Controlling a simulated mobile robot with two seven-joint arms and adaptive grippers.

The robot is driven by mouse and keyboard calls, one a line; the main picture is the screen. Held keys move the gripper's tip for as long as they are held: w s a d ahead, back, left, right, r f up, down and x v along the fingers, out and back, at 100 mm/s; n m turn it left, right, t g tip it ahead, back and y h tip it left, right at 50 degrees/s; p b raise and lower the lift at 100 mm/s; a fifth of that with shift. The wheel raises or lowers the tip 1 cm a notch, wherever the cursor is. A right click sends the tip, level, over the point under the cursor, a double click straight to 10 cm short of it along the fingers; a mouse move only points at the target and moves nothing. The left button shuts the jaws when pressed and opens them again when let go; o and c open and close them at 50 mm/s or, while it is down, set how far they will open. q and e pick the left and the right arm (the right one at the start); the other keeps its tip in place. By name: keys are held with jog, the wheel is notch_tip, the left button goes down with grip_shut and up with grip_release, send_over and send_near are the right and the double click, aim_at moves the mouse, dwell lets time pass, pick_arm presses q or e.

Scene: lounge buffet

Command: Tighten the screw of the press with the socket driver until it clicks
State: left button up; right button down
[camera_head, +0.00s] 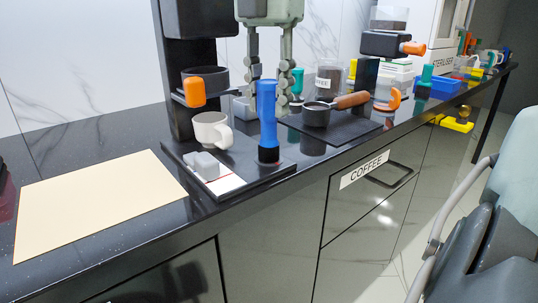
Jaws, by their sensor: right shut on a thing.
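The socket driver (267,117) has a blue handle and a dark lower end. It stands upright at the front right of the black base (232,187). My right gripper (269,103) comes down from the top with a finger on each side of the handle, shut on it. I take the tall black machine (178,65) with the orange handle to be the press. I cannot make out the screw, nor whether the driver's lower end sits on it.
A white mug (212,131) and a grey block (203,165) stand on the base. A cream sheet (95,199) covers the left counter. To the right, a portafilter (316,115) lies on a black mat (345,130). A blue tray (436,88) stands farther right.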

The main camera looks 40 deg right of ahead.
jog(key=shift+m, duration=1)
jog(key=c, duration=1.1)
grip_release()
pick_arm(q)
jog(key=shift+v, duration=0.9)
jog(key=shift+s+a, duration=0.1)
jog(key=shift+a, duration=0.1)
pick_arm(e)
jog(key=shift+r, duration=0.1)
jog(key=shift+c, duration=0.3)
jog(key=shift+r+p, duration=2.3)
jog(key=shift+r, duration=0.65)
pick_arm(q)
notch_tip(320, 180, up, 5)
jog(key=shift+f, duration=0.15)
pick_arm(e)
notch_tip(320, 180, up, 12)
